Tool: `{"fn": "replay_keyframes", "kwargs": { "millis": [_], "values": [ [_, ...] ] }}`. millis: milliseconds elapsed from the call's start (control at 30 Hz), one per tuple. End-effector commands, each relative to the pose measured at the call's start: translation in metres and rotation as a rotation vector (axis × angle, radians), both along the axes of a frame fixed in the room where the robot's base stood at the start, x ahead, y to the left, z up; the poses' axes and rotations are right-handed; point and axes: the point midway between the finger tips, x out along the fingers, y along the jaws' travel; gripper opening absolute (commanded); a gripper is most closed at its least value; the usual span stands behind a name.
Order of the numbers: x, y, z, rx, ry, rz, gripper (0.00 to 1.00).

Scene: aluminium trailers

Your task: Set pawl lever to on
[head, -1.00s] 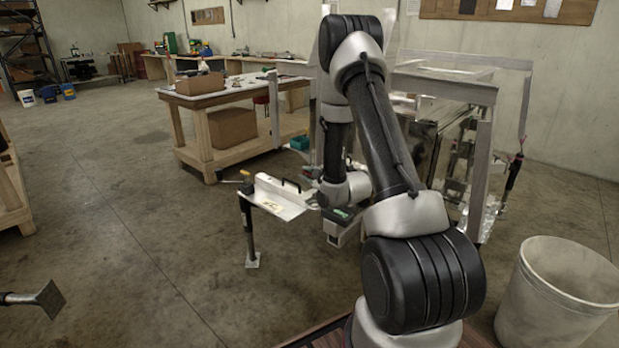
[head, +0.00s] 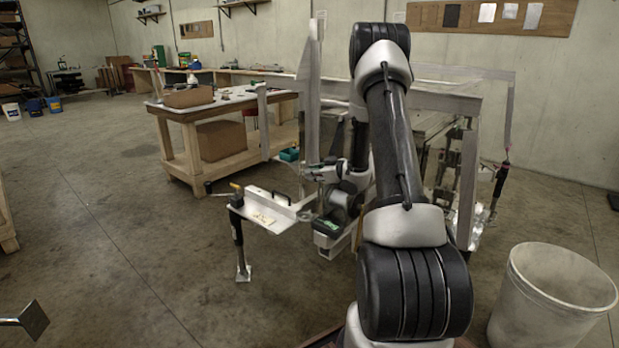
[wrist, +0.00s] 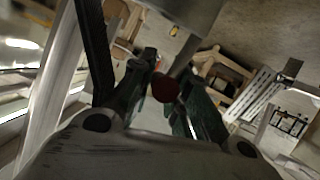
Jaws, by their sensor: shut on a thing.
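In the wrist view, a dark red ball knob (wrist: 164,88) sits at the end of a short grey rod (wrist: 184,56), which I take to be the pawl lever. My gripper (wrist: 168,100) has its two dark green fingers on either side of the knob and is shut on it. The rod comes down from a large grey metal part (wrist: 192,12) at the top. In the head view my own arm covers much of the area, and I cannot make out the knob or the lever's on or off mark.
A silver trailer tongue plate (head: 268,212) stands on a jack (head: 240,250) left of my arm. The aluminium trailer frame (head: 468,180) is behind and right. A white bin (head: 545,300) stands at the lower right. A wooden workbench (head: 185,150) is behind left.

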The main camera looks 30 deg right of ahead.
Motion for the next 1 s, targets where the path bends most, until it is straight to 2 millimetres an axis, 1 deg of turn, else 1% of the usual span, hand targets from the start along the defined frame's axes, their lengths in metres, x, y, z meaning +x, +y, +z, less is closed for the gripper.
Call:
{"fn": "replay_keyframes", "kwargs": {
  "millis": [100,333,933,967,1000],
  "values": [
    [0.003,-0.008,-0.001,-0.003,-0.002,0.0,0.0],
    [0.006,-0.017,-0.003,-0.003,-0.002,-0.001,0.0],
    [0.007,-0.022,-0.004,-0.005,-0.001,-0.002,0.0],
    [0.008,-0.022,-0.004,-0.005,-0.001,-0.002,0.19],
    [0.007,-0.022,-0.005,-0.004,-0.001,-0.003,0.27]
  ]
}}
